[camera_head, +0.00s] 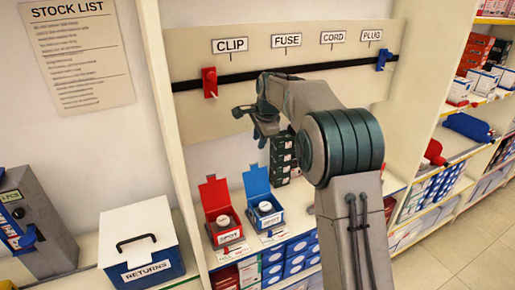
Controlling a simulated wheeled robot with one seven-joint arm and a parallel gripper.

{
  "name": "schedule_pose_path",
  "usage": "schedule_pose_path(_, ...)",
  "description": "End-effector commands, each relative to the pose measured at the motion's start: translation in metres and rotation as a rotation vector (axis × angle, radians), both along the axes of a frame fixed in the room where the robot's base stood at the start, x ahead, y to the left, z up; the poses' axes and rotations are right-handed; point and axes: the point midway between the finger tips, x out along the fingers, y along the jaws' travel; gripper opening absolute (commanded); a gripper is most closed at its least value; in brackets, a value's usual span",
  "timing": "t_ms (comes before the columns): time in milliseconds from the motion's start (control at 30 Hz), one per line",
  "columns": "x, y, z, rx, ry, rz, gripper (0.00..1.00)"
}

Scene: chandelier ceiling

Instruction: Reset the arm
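My arm (345,140) rises from the lower right and bends over to the left at its big ringed joint. My gripper (248,127) hangs at the arm's left end, in front of the pale back panel and above the red and blue boxes. Its two fingers look spread apart, with nothing visible between them. It is apart from the boxes and the shelf.
A panel labelled CLIP, FUSE, CORD and PLUG (330,62) carries a red clip (209,82) and a blue clip (382,60). Open red (220,212) and blue (262,200) boxes stand below. A RETURNS box (143,245) is left; stocked shelves (480,100) are right.

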Motion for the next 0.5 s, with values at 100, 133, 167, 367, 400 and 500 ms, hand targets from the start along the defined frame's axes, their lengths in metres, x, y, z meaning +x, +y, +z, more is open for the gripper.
schedule_pose_path(100, -0.0014, -0.0005, 0.0042, 0.0, -0.001, 0.0, 0.25)
schedule_pose_path(133, -0.0016, -0.0005, 0.0046, 0.0, -0.001, 0.0, 0.25)
schedule_pose_path(167, -0.0017, -0.0006, 0.0047, 0.0, -0.001, 0.0, 0.25)
schedule_pose_path(367, -0.0017, -0.0006, 0.0046, 0.0, 0.0, 0.0, 0.25)
schedule_pose_path(400, -0.0023, -0.0009, 0.005, -0.001, 0.0, 0.002, 0.25)
schedule_pose_path(500, -0.0098, -0.0056, 0.01, -0.012, -0.004, 0.022, 0.25)
